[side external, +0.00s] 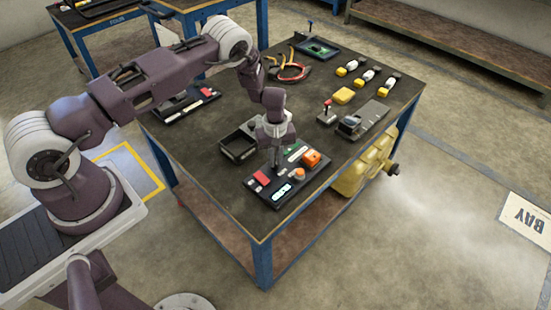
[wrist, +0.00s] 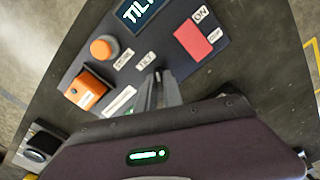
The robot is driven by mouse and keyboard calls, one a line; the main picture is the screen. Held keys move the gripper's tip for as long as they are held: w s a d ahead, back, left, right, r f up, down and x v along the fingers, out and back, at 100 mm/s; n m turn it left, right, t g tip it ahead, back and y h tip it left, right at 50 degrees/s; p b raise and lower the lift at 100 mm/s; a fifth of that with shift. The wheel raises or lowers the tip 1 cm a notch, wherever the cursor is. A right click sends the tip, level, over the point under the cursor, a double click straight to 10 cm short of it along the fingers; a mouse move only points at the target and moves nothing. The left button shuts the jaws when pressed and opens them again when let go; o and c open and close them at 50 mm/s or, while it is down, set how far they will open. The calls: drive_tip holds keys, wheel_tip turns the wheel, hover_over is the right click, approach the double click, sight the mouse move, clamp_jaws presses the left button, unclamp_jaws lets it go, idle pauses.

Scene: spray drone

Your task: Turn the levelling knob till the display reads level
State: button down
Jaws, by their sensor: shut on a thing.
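The dark control panel (side external: 270,196) lies near the front corner of the table; it also fills much of the wrist view (wrist: 72,62). Its display (wrist: 140,10) shows large letters that read as TILT, partly cut off at the top edge. The display is small and bright in the side view (side external: 282,191). My gripper (side external: 275,163) points down at the middle of the panel. Its fingers (wrist: 158,88) are shut on the levelling knob, which they hide almost wholly, just beside a small white label (wrist: 146,60). The knob's angle cannot be seen.
On the panel are a round orange button (wrist: 102,47), an orange box (wrist: 86,90) and a red switch (wrist: 193,38) by ON and OFF labels. An open black tray (side external: 238,152) stands close behind.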

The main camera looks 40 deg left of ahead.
drive_tip(key=shift+m, duration=3)
drive_tip(key=c, duration=1.5)
unclamp_jaws()
drive_tip(key=shift+r, duration=0.1)
